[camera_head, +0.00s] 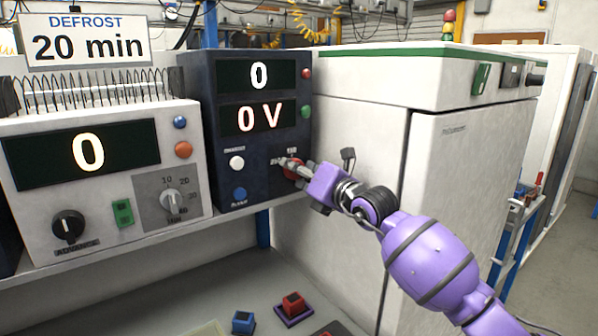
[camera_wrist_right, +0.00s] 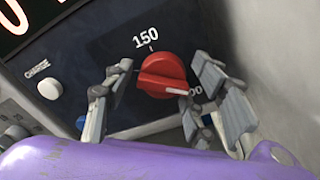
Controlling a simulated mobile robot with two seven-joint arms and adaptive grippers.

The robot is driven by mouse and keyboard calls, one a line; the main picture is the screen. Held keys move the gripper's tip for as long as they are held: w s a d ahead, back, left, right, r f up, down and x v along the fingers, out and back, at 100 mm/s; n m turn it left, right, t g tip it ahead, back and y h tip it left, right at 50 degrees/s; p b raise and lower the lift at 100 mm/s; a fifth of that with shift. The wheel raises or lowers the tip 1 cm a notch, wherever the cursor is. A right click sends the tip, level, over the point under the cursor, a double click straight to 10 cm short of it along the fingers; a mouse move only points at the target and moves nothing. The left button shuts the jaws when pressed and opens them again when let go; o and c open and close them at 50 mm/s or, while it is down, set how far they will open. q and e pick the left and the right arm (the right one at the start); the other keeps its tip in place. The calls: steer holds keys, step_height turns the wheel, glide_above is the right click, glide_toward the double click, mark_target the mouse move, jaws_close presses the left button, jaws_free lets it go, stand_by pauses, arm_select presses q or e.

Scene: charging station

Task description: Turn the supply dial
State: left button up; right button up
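The red supply dial (camera_wrist_right: 163,74) is on the front of the dark blue supply unit (camera_head: 230,170), whose displays read 0 and 0 V. In the right wrist view its white pointer mark points right, toward a partly hidden label ending in "00"; "150" is printed above it. In the head view the dial (camera_head: 294,168) is partly covered by my right gripper (camera_head: 284,163). In the right wrist view, the fingers of this gripper (camera_wrist_right: 160,68) are spread either side of the dial, with gaps visible. I cannot tell how deep they reach. My left gripper is out of view.
A white timer box (camera_head: 100,180) with a black knob and grey knob stands left of the supply unit. A white cabinet (camera_head: 360,130) stands close on the right. Below the shelf, red and blue blocks (camera_head: 243,322) lie on a lower surface.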

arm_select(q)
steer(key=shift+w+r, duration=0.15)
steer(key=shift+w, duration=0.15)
arm_select(e)
steer(key=c, duration=0.9)
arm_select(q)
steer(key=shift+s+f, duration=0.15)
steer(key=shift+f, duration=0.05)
arm_select(e)
steer(key=shift+o, duration=0.2)
steer(key=shift+r, duration=0.1)
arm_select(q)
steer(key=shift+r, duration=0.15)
arm_select(e)
steer(key=shift+r+n, duration=0.1)
steer(key=shift+n, duration=0.3)
